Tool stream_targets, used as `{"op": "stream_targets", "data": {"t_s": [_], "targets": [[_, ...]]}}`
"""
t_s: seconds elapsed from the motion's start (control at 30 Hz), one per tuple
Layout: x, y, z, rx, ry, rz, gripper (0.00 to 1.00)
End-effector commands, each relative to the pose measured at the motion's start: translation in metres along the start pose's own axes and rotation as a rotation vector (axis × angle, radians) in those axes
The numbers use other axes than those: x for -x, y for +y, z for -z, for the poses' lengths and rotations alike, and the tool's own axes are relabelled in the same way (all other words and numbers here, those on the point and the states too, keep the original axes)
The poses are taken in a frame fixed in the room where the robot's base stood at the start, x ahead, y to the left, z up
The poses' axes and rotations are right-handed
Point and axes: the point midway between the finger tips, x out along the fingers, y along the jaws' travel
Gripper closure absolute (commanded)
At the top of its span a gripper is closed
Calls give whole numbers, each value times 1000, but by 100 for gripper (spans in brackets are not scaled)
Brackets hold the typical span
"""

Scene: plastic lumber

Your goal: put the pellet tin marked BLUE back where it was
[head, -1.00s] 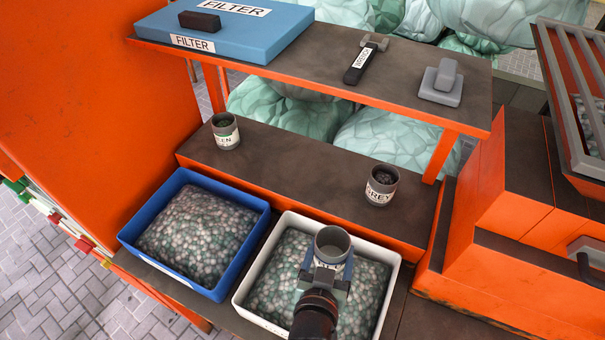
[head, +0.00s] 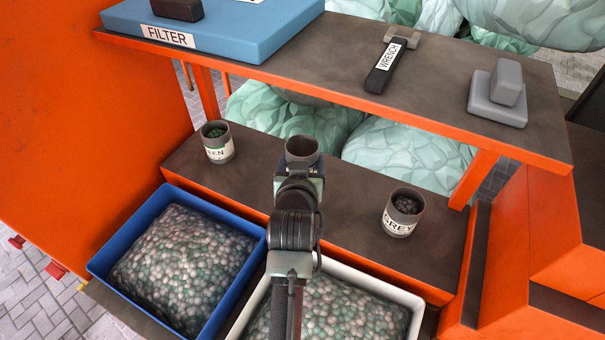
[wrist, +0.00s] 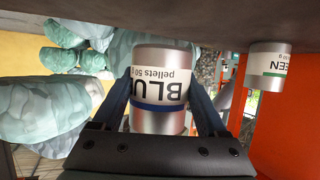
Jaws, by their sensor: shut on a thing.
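The pellet tin marked BLUE (wrist: 160,85) is a grey metal can with a white label and a blue band, shown upside down in the wrist view. My gripper (wrist: 165,100) is shut around its sides. In the head view the tin (head: 302,150) is upright, over the lower shelf (head: 255,165) between the other two tins. Its inside looks grey and no pellets show. My gripper (head: 300,175) hides most of its body there.
The GREEN tin (head: 218,143) stands left on the lower shelf, the GREY tin (head: 403,212) right. The upper shelf (head: 340,35) holds a wrench (head: 391,62), a blue FILTER box (head: 230,42) and a grey block (head: 498,95). Blue (head: 103,262) and white (head: 408,298) pellet bins stand in front.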

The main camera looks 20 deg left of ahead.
Motion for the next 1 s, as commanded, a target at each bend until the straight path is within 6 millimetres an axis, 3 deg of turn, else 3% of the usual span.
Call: {"op": "stream_targets", "data": {"t_s": [0.3,0.7,0.73,0.87,1.0], "targets": [[-14,0,-35,-1,1,-1,82],[-17,0,-41,-1,4,-1,82],[-17,0,-41,-1,3,-1,23],[-17,0,-40,-1,2,-1,0],[-17,0,-40,-1,3,-1,0]]}}
